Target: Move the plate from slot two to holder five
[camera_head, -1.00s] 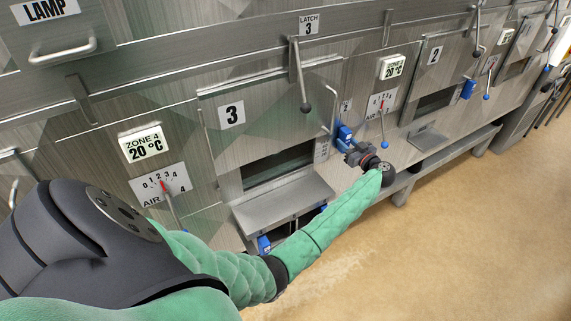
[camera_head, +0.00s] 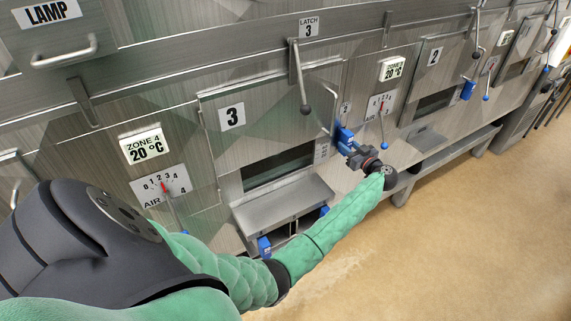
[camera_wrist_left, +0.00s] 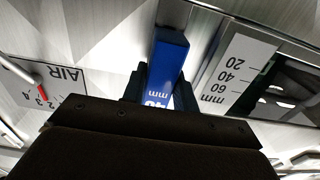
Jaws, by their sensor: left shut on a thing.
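My left gripper (camera_head: 351,149) is shut on a small upright blue block (camera_head: 344,135) beside the hood front, between door 3 and the zone dial to its right. In the left wrist view the blue block (camera_wrist_left: 166,68), marked in mm, sits between the dark fingers (camera_wrist_left: 160,92). Whether the block is part of a plate cannot be told, as the gripper and panel hide what lies below. Holder five cannot be made out. My right gripper is not in view.
Door 3 (camera_head: 232,117) has a shelf (camera_head: 285,203) below it, with blue blocks (camera_head: 264,246) under its edge. A latch lever (camera_head: 301,75) hangs above. An air lever (camera_head: 384,130) is near my gripper. The tan floor (camera_head: 450,240) is clear.

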